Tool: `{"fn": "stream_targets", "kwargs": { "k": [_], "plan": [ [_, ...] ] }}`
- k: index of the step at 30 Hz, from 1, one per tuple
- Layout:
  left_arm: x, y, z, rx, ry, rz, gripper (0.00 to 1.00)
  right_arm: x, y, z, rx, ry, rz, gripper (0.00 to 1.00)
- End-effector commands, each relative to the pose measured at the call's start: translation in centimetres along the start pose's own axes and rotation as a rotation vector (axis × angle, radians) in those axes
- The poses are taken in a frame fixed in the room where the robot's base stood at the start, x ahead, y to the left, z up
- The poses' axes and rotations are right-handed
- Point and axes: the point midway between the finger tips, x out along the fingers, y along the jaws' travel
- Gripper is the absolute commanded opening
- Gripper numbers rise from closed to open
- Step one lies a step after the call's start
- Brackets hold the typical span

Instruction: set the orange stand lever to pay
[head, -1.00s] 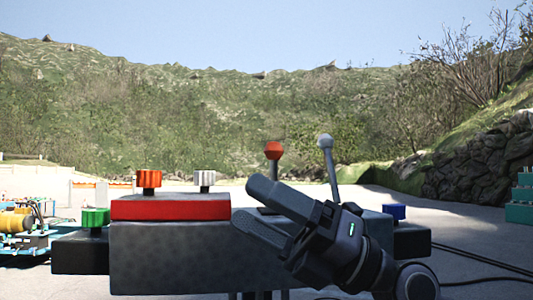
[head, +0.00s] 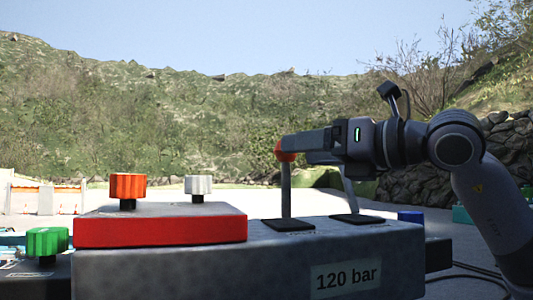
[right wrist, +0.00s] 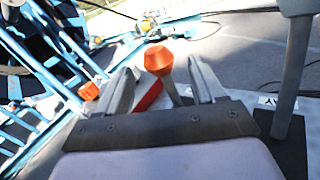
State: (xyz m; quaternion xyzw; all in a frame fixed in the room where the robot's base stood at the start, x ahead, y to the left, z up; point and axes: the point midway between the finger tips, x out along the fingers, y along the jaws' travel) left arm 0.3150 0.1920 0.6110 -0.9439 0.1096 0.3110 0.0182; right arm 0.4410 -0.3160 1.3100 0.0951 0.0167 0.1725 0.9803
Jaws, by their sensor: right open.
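The orange stand lever, with a ball-like knob (head: 284,152) on a grey shaft (head: 286,190), stands nearly upright from a black plate on the grey console (head: 270,265). My right gripper (head: 296,146) is level at knob height, coming in from the right and partly covering the knob. In the right wrist view the orange knob (right wrist: 158,60) lies between the two spread fingers (right wrist: 162,85). The gripper is open, and I cannot tell whether a finger touches the knob. The lever's plate marking is too small to read. My left gripper is out of view.
A grey lever (head: 349,190) stands just right of the orange one, close to my gripper. A red box (head: 160,230) carries an orange-red knob (head: 128,186) and a white knob (head: 198,185). A green knob (head: 47,241) and blue knob (head: 410,217) flank the console.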

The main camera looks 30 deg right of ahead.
Motion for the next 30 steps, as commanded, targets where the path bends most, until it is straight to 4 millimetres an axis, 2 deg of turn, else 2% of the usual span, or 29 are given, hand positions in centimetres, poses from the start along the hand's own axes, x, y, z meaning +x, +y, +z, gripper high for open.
{"fn": "stream_targets", "kwargs": {
  "k": [6, 12, 16, 23, 25, 30],
  "plan": [
    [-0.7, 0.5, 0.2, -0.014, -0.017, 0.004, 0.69, 3.3, 0.1, 0.1, 0.002, 0.002, 0.005, 0.69],
    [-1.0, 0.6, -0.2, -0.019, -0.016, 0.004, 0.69, 5.8, 0.2, 0.1, 0.001, 0.002, 0.005, 0.69],
    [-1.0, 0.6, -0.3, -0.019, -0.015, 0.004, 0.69, 6.6, 0.1, 0.0, 0.0, 0.001, 0.004, 0.69],
    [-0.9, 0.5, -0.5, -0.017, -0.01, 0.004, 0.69, 6.7, 0.1, -0.1, 0.0, 0.001, 0.005, 0.69],
    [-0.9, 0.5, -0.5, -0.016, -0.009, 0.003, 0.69, 6.7, 0.1, -0.1, 0.0, 0.001, 0.005, 0.52],
    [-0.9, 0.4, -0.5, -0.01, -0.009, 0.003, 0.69, 6.6, 0.1, -0.1, 0.0, 0.001, 0.004, 0.0]
  ]
}}
